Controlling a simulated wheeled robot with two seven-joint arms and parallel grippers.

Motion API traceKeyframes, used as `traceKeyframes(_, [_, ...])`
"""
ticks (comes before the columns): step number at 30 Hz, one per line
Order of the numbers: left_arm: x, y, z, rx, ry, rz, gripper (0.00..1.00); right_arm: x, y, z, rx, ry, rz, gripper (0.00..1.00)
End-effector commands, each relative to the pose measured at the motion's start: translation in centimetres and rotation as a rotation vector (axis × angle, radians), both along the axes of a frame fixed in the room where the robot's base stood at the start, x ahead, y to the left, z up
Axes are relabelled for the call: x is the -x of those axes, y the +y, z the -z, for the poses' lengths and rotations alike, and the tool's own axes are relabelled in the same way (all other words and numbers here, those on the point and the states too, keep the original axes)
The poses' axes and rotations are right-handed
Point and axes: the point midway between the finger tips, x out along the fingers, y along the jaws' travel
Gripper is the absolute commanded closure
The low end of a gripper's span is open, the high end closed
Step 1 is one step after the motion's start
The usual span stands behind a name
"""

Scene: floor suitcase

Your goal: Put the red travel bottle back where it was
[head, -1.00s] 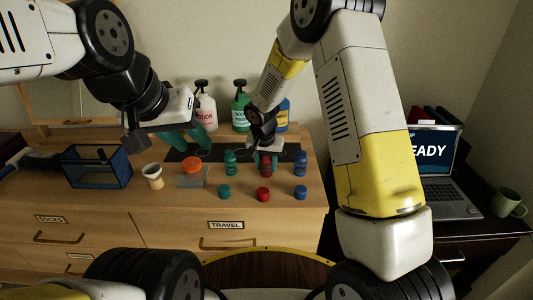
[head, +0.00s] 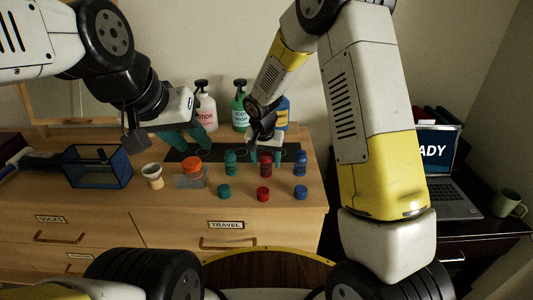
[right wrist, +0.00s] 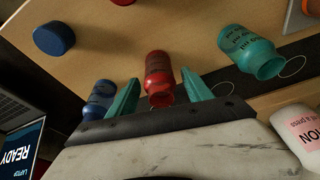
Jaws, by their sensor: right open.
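The red travel bottle (head: 266,167) stands upright and uncapped on the dresser top, between a green bottle (head: 231,162) and a blue bottle (head: 300,162). In the right wrist view the red bottle (right wrist: 158,72) shows its open neck between the two teal fingers of my right gripper (right wrist: 160,95). That gripper is open, with a gap seeming to show on each side of the bottle. In the head view my right gripper (head: 267,150) is above and behind the bottle. My left gripper (head: 190,138) is open and empty, left of the bottles.
A dark strip with circle outlines (head: 180,154) lies behind the bottles; pump bottles (head: 205,112) stand behind it. Green (head: 224,191), red (head: 263,194) and blue (head: 300,192) caps lie in front. A cup (head: 153,175), orange-lidded jar (head: 192,166) and blue-framed box (head: 98,167) are left.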

Motion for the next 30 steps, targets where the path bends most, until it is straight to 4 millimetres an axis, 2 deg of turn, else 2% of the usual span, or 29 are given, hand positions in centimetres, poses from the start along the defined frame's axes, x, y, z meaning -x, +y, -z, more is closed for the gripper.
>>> traceKeyframes(3, [0.0, 0.0, 0.0, 0.0, 0.0, 0.0, 0.64, 0.6, 0.2, -2.8, -0.003, -0.006, -0.001, 0.41])
traceKeyframes(9, [0.0, 0.0, 0.0, 0.0, 0.0, 0.0, 0.64, 1.7, 0.4, -6.7, -0.002, -0.004, -0.002, 0.41])
traceKeyframes(18, [0.0, 0.0, 0.0, 0.0, 0.0, 0.0, 0.64, 2.7, 0.1, -9.9, -0.006, -0.005, -0.003, 0.41])
traceKeyframes(20, [0.0, 0.0, 0.0, 0.0, 0.0, 0.0, 0.64, 3.2, -0.7, -11.1, -0.014, -0.01, -0.006, 0.41])
traceKeyframes(23, [0.0, 0.0, 0.0, 0.0, 0.0, 0.0, 0.64, 4.9, -3.0, -14.0, -0.035, -0.026, -0.02, 0.41])
traceKeyframes(27, [0.0, 0.0, 0.0, 0.0, 0.0, 0.0, 0.64, 9.0, -7.0, -18.6, -0.077, -0.064, -0.061, 0.41])
traceKeyframes(30, [0.0, 0.0, 0.0, 0.0, 0.0, 0.0, 0.64, 12.4, -9.4, -21.1, -0.101, -0.098, -0.096, 0.41])
